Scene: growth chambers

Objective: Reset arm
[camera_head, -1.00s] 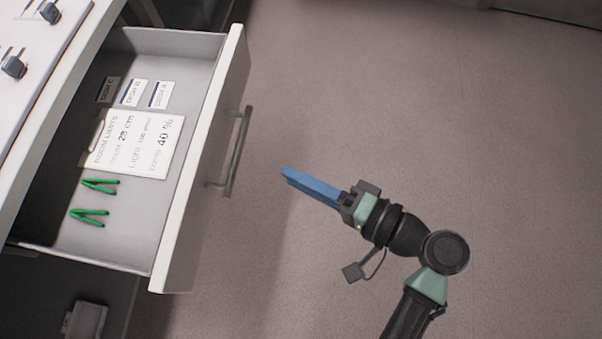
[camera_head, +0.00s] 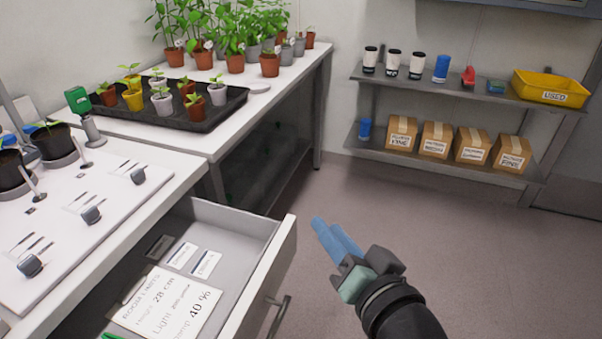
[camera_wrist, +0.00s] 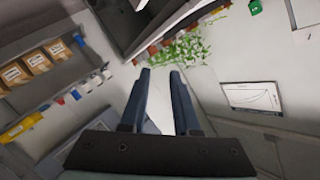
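My gripper (camera_head: 338,238) has blue fingers and hangs in free air to the right of the open drawer, above the floor. In the wrist view my gripper (camera_wrist: 160,85) shows its two fingers apart with nothing between them. My gripper touches nothing in view.
The open drawer (camera_head: 262,262) holds a limits card (camera_head: 168,303) and small label cards. A bench (camera_head: 150,165) with a control panel is at left. A black tray (camera_head: 165,118) of seedlings stands behind. Shelves (camera_head: 455,98) with boxes and a yellow bin (camera_head: 550,88) are at back right. Open floor (camera_head: 420,220) lies between.

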